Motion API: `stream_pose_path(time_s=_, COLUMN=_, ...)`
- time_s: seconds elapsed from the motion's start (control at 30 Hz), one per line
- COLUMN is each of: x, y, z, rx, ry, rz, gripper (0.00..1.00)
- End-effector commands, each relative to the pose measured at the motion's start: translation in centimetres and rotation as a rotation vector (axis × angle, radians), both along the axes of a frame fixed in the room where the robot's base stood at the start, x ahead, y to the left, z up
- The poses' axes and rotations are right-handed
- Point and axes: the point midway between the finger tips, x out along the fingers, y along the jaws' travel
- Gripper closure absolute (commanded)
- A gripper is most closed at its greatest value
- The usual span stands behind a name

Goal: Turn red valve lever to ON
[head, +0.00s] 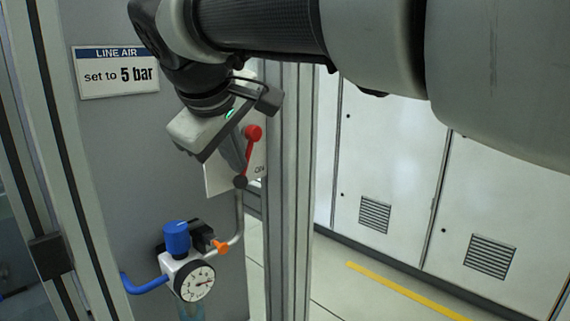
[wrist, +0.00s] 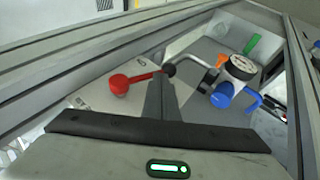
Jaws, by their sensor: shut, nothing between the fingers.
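The red valve lever (head: 247,154) has a red ball knob at its upper end and a dark round pivot at its lower end. It stands nearly upright in the head view, leaning slightly right, before a pale plate (head: 217,180) whose lettering is only partly visible. In the wrist view the lever (wrist: 143,77) runs left from the pivot to its knob. My gripper (head: 236,152) is just left of the lever in the head view. In the wrist view my gripper's fingers (wrist: 161,90) are together and empty, close to the lever near its pivot. Whether they touch it, I cannot tell.
Below are a regulator with a blue knob (head: 177,238), a round gauge (head: 197,283), an orange handle (head: 220,247) and pipes. A sign (head: 118,73) reads "LINE AIR set to 5 bar". A metal post (head: 289,200) stands right of the plate, with white cabinets (head: 385,160) beyond.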

Motion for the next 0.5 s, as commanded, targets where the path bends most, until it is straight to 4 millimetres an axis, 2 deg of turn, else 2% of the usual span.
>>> stream_pose_path(time_s=0.03, x=0.06, y=-0.07, z=-0.99, rx=-0.023, ry=-0.027, rz=0.0, gripper=1.0)
stream_pose_path(time_s=0.1, x=0.2, y=-0.18, z=-1.26, rx=-0.059, ry=-0.069, rz=0.0, gripper=1.0)
stream_pose_path(time_s=0.33, x=0.63, y=-0.57, z=-1.58, rx=-0.158, ry=-0.184, rz=0.0, gripper=1.0)
stream_pose_path(time_s=0.5, x=0.94, y=-0.85, z=-1.6, rx=-0.154, ry=-0.182, rz=-0.002, gripper=1.0)
